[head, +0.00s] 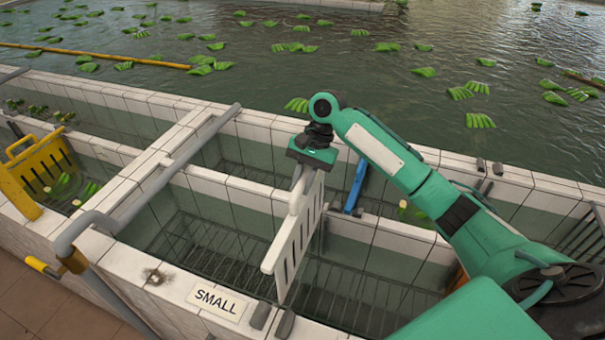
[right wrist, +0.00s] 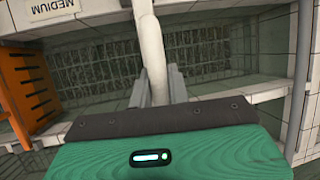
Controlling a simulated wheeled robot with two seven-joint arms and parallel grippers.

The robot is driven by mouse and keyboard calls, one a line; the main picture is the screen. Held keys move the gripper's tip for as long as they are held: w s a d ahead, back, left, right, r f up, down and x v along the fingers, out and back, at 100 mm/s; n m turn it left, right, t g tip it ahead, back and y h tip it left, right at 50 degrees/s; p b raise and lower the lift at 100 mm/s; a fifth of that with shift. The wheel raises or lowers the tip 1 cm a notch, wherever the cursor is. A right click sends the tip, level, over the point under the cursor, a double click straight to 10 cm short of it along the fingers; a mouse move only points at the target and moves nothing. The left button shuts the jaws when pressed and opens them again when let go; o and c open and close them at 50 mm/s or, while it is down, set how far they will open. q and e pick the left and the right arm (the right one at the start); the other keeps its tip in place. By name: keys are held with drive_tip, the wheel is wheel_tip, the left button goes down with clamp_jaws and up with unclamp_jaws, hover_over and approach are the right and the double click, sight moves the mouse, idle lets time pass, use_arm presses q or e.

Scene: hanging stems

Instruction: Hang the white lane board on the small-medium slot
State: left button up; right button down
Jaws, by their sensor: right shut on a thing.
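The white lane board (head: 294,240), a slotted panel with a handle along its top, hangs upright below my right gripper (head: 305,170). The gripper is shut on its handle. In the right wrist view the white handle (right wrist: 153,50) runs between the fingers (right wrist: 163,82). The board is over the basin, its near end close to the front wall. Two dark grey blocks with a gap between them, the small-medium slot (head: 272,320), sit on the front wall right of the SMALL sign (head: 219,301). I see no contact between board and slot. My left gripper is not in view.
A blue board (head: 355,186) stands behind the white one. A yellow board (head: 38,165) is at far left, and an orange board (right wrist: 28,85) shows near the MEDIUM sign (right wrist: 52,5). A grey pipe (head: 150,185) crosses left of the basin.

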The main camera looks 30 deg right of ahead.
hover_over(303, 241)
drive_tip(key=w, duration=0.1)
drive_tip(key=shift+f, duration=4.95)
drive_tip(key=shift+w+d+f+b, duration=0.15)
drive_tip(key=shift+f+b, duration=0.1)
drive_tip(key=shift+f, duration=0.7)
drive_tip(key=shift+d+f+b, duration=0.1)
drive_tip(key=shift+f+b, duration=0.1)
drive_tip(key=shift+f, duration=0.7)
wheel_tip(303, 241, down, 9)
drive_tip(key=b, duration=1.1)
drive_tip(key=shift+r, duration=0.15)
drive_tip(key=shift+p, duration=0.3)
drive_tip(key=shift+f, duration=1.2)
unclamp_jaws()
drive_tip(key=shift+f, duration=0.1)
